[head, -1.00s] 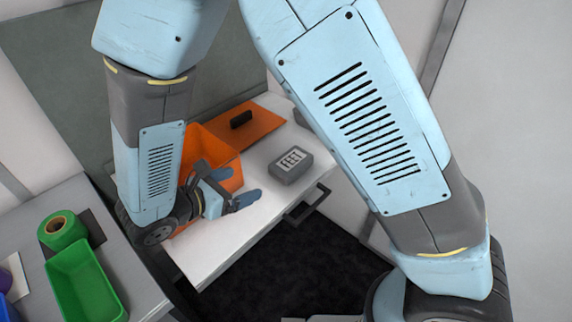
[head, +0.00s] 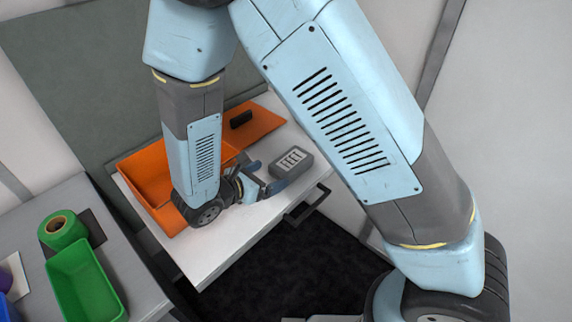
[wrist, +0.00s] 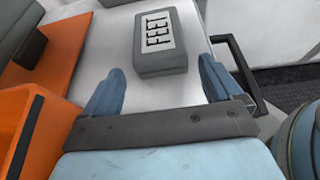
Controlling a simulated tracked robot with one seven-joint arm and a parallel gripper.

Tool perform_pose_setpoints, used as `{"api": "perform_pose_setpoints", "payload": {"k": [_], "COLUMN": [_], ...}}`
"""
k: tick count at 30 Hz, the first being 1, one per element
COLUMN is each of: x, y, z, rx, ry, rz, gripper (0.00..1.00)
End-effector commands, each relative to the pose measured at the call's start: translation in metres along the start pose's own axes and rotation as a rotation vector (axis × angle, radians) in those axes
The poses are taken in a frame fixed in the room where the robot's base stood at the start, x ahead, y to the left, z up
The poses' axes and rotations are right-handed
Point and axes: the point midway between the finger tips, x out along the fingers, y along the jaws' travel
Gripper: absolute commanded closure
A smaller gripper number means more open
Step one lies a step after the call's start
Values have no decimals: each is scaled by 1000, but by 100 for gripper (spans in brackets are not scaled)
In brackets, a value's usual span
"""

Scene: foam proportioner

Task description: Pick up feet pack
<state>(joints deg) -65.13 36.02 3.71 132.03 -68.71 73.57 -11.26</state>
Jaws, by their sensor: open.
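The feet pack (head: 292,162) is a grey block with a white "FEET" label on top. It lies on the white counter (head: 215,252), near its right end. In the wrist view both fingers of my gripper (wrist: 157,85) show, spread apart.
An orange bin (head: 148,180) stands left of my gripper, partly hidden by my arm. Its orange lid (head: 255,125) with a dark handle lies behind. A dark drawer handle (head: 305,206) sticks out at the counter's front. A green tray (head: 85,280) and green roll (head: 62,230) are at left.

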Motion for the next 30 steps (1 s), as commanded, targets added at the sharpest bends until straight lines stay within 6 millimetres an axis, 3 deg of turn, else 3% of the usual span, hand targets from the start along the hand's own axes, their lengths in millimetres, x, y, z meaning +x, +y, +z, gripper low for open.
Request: {"api": "perform_pose_setpoints", "payload": {"k": [6,14,30], "x": [29,33,32], "y": [1,1,1], "z": [-3,-3,-3], "rx": [0,0,1], "ry": [-1,0,0], "rz": [-2,0,0], "gripper": [7,7,57]}}
